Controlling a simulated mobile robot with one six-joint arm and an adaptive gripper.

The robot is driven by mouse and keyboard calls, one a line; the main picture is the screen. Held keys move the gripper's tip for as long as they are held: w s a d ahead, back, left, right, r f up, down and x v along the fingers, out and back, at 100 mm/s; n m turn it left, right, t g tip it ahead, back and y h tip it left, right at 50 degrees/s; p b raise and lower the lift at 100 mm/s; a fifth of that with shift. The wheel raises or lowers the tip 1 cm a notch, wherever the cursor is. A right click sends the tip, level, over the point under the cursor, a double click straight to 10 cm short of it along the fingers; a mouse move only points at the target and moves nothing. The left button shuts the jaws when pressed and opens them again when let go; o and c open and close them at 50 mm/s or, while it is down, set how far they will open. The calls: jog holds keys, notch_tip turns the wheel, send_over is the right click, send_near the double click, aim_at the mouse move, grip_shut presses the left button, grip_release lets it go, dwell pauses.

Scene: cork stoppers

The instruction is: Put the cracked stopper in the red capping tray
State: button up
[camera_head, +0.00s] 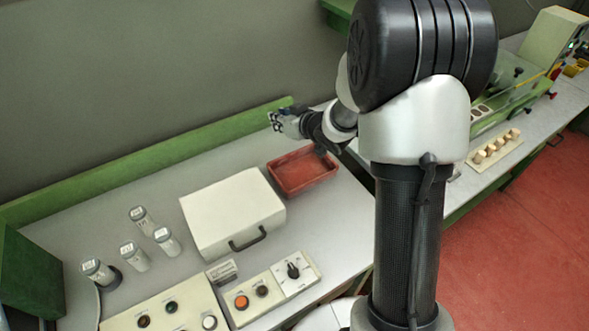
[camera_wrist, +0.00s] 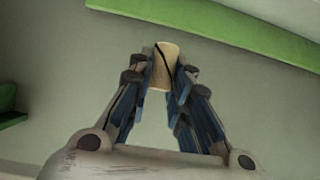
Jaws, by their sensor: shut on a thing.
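The cracked stopper (camera_wrist: 164,66) is a pale cork cylinder with a dark crack line running along its side. My gripper (camera_wrist: 163,76) is shut on it, with a finger on either side, in the wrist view. In the head view my gripper (camera_head: 275,121) is at the end of my arm, above the back part of the bench near the green back rail; the stopper cannot be made out there. The red capping tray (camera_head: 302,172) lies on the bench, lower in the picture and a little right of my gripper. No stopper can be made out inside it.
A white box with a handle (camera_head: 232,213) stands left of the tray. Several labelled vials (camera_head: 141,220) stand farther left. Control panels (camera_head: 268,290) sit at the front edge. A rack of corks (camera_head: 495,146) is at the right beside a green machine (camera_head: 510,90).

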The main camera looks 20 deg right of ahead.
jog(key=d+f+n+y+p, duration=0.1)
jog(key=d+n+y, duration=0.1)
jog(key=d, duration=0.4)
jog(key=b, duration=0.5)
send_over(302, 174)
notch_tip(302, 174, down, 15)
jog(key=shift+f, duration=0.1)
jog(key=shift+f+b, duration=0.75)
jog(key=shift+f, duration=1.7)
jog(key=shift+f, duration=0.15)
jog(key=shift+o, duration=1)
jog(key=o, duration=0.4)
jog(key=shift+o, duration=0.2)
